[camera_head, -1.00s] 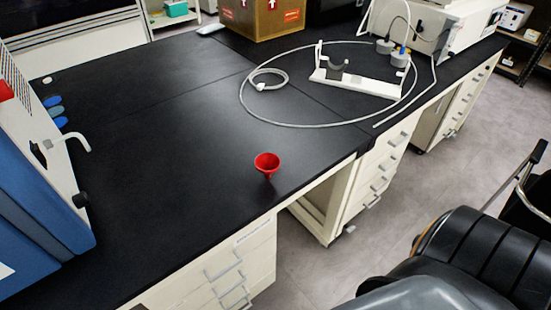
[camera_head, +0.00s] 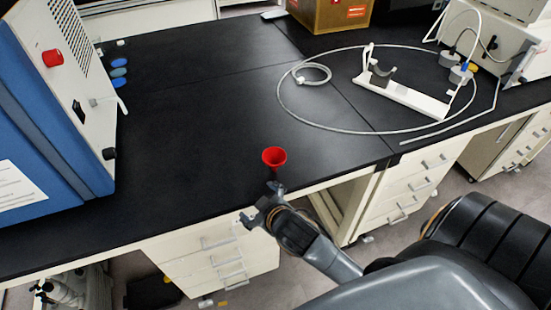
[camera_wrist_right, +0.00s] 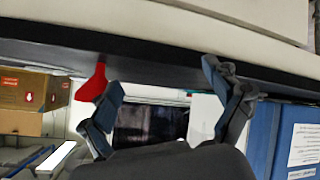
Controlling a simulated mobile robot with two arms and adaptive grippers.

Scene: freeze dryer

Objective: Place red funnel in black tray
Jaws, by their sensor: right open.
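The red funnel (camera_head: 274,157) stands on the black benchtop near its front edge, wide mouth up. My right gripper (camera_head: 259,205) is at the bench's front edge, just in front of the funnel, with its fingers apart and empty. In the right wrist view the picture is turned over. The funnel (camera_wrist_right: 92,84) shows there beside the left-hand finger, not between the two fingers (camera_wrist_right: 165,105). I cannot tell whether that finger touches it. I cannot make out a black tray in either view. My left gripper is not in view.
A blue and white machine (camera_head: 60,110) stands on the left. A white tube (camera_head: 281,100) loops over the bench around a white stand (camera_head: 400,95). A cardboard box (camera_head: 330,14) is at the back. The bench between machine and funnel is clear.

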